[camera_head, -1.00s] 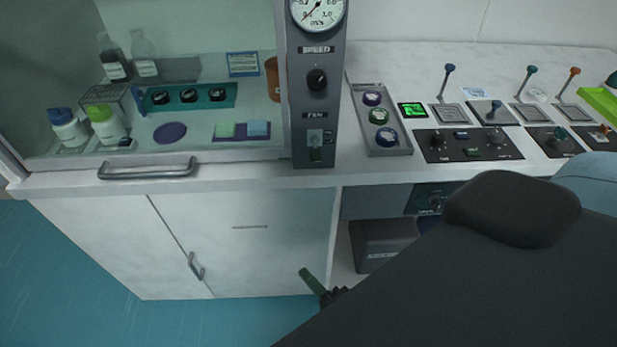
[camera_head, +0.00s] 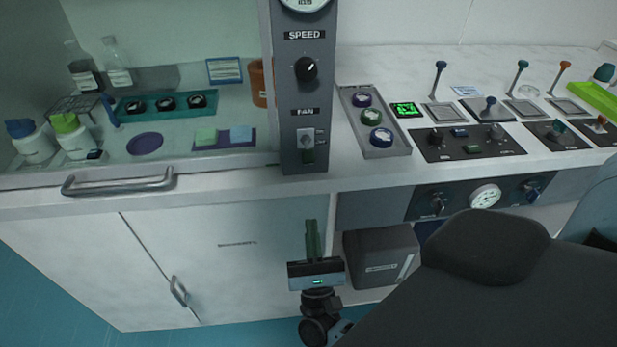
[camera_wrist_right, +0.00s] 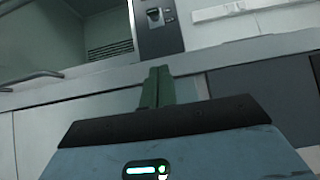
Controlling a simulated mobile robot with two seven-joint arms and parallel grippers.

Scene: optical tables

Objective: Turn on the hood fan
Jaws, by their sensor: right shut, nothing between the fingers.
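The hood's grey control column (camera_head: 306,85) stands right of the sash, with a SPEED knob (camera_head: 306,69) above and a FAN switch (camera_head: 306,140) near its bottom. The switch's exact position is too small to tell. In the right wrist view the switch (camera_wrist_right: 154,14) shows on the column at the top. My right gripper (camera_head: 312,226) is below the column, in front of the cabinet, with its green fingers pointing up. It is shut and empty, apart from the switch. Its closed fingers also show in the wrist view (camera_wrist_right: 158,76). My left gripper is out of view.
A sash handle (camera_head: 118,181) juts out at the left. The counter edge (camera_head: 230,186) runs just above my right gripper. A tray of round caps (camera_head: 373,122) and switch panels (camera_head: 470,142) lie right of the column. A dark box (camera_head: 381,254) sits under the counter.

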